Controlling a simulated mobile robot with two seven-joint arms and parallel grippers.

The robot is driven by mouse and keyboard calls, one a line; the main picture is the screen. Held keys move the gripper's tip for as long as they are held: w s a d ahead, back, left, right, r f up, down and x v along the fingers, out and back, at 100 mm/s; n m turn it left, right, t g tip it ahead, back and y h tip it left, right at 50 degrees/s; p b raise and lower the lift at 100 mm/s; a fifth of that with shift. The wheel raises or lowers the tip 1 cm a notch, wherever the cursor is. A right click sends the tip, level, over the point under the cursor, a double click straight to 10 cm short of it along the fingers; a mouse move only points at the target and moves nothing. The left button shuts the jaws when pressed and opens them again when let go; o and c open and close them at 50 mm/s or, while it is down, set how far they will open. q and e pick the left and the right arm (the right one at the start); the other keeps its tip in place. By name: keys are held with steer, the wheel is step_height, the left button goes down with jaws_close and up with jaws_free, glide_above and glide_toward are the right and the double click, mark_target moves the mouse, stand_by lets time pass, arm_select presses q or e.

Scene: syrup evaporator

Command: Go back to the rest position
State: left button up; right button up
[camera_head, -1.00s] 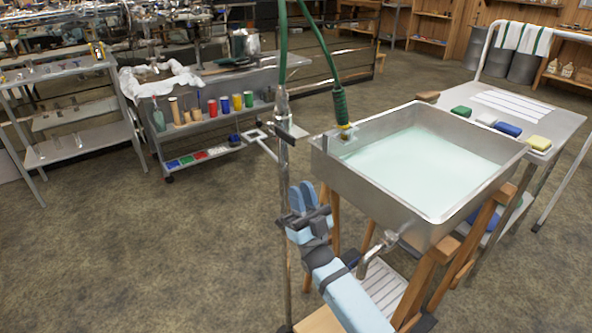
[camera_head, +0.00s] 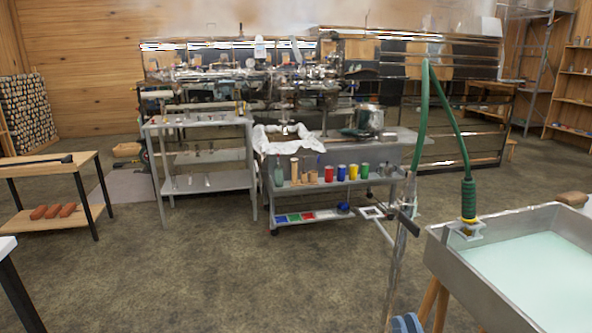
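The blue fingertips of my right gripper (camera_head: 407,323) just show at the bottom edge of the head view, left of the sink's legs. The rest of that gripper and its arm are cut off by the frame. The two tips lie close together, and I cannot tell whether there is a gap between them. I see nothing held at the tips. My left gripper and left arm are not in view.
A metal sink (camera_head: 466,275) of pale water stands at the right, with a green hose (camera_head: 467,197) on its rim and a metal pole (camera_head: 397,255) beside it. A grey cart (camera_head: 312,187) stands ahead. The floor (camera_head: 200,270) at left centre is open.

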steer(key=s+a+f+n+g, duration=0.1)
steer(key=s+a+f+g, duration=0.2)
steer(key=s+f+g, duration=0.55)
steer(key=s+a+f+g, duration=0.3)
steer(key=s+f+g, duration=0.2)
steer(key=s, duration=0.6)
arm_select(q)
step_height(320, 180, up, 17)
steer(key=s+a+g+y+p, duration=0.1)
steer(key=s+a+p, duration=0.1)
steer(key=p, duration=2.7)
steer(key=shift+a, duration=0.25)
arm_select(e)
steer(key=s+d+r+h, duration=0.1)
steer(key=d+r, duration=0.2)
steer(key=r, duration=1.4)
steer(key=shift+s+r+g+h, duration=0.35)
steer(key=shift+r+g+h, duration=0.05)
steer(key=shift+g, duration=0.05)
